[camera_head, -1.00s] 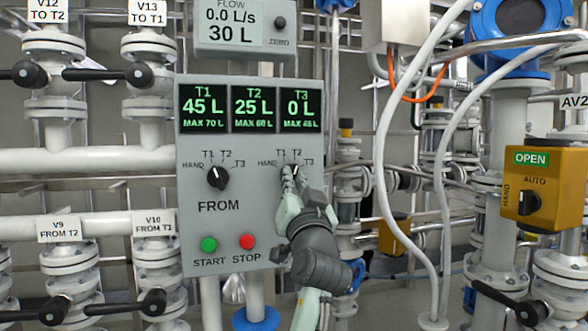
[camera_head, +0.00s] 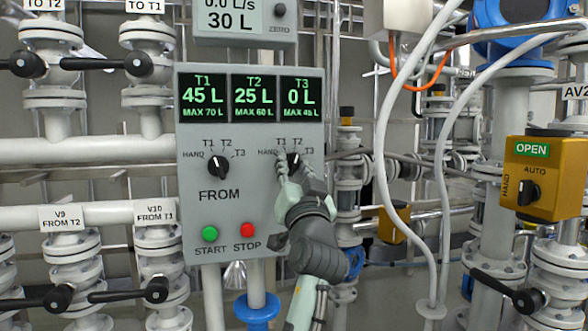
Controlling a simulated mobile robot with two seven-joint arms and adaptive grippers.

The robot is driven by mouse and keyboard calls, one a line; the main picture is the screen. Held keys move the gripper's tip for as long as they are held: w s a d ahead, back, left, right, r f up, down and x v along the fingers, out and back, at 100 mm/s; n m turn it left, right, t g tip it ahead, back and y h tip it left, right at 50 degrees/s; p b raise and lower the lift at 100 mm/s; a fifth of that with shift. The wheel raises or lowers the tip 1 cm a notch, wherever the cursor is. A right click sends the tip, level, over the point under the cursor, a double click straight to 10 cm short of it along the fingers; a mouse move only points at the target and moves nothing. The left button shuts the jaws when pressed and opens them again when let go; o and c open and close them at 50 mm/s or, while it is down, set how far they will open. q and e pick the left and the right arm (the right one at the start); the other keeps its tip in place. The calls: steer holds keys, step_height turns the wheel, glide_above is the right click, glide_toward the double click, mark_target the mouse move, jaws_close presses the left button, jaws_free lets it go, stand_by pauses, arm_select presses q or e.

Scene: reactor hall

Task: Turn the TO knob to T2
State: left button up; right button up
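The grey control panel (camera_head: 190,120) faces me with the black TO knob (camera_head: 294,159) at its right side. Labels HAND, T1, T2 and T3 surround the knob; the T1 and T2 labels are just above it. The knob's lower part is covered, and its exact pointer setting is too small to read surely.
The FROM knob (camera_head: 218,168) is left of the TO knob. The green START button (camera_head: 209,233) and red STOP button (camera_head: 247,230) sit below. Pipes and valves stand on both sides. A yellow AUTO/HAND box (camera_head: 545,178) and hanging white cables are at right.

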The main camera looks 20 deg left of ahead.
mark_target(292, 110)
arm_select(q)
steer(key=shift+r, duration=0.1)
step_height(292, 110, up, 10)
steer(key=shift+f, duration=0.1)
steer(key=shift+c, duration=0.5)
